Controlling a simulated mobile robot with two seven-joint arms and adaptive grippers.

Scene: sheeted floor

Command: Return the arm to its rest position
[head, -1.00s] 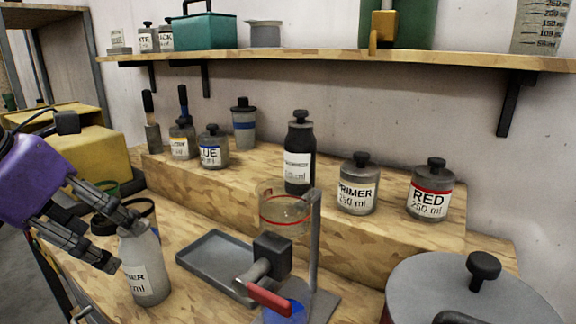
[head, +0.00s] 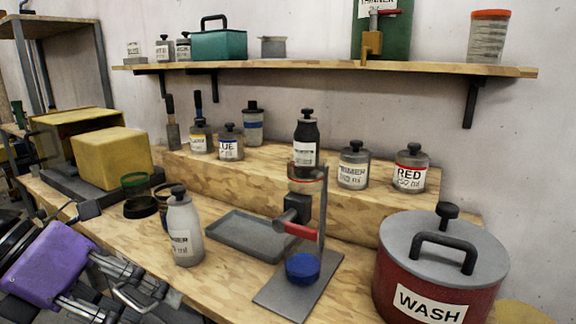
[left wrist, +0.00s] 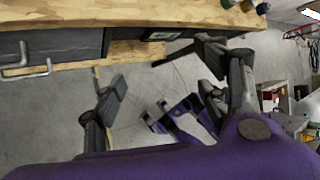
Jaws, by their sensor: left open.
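My left gripper (head: 145,306), with a purple body, is low at the left front of the workbench (head: 215,290) in the head view. It is open and nothing shows between its fingers. The left wrist view also shows its spread fingers (left wrist: 165,78), with grey floor between and beyond them. A grey bottle (head: 184,232) with a black cap and a white label stands upright on the bench, to the right of and beyond the gripper, apart from it.
A grey tray (head: 250,236), a stand (head: 322,225) with a red lever and a red WASH pot (head: 385,268) are on the bench. Several labelled jars stand on the raised step (head: 265,166). In the wrist view, drawers (left wrist: 50,52) sit under the bench edge.

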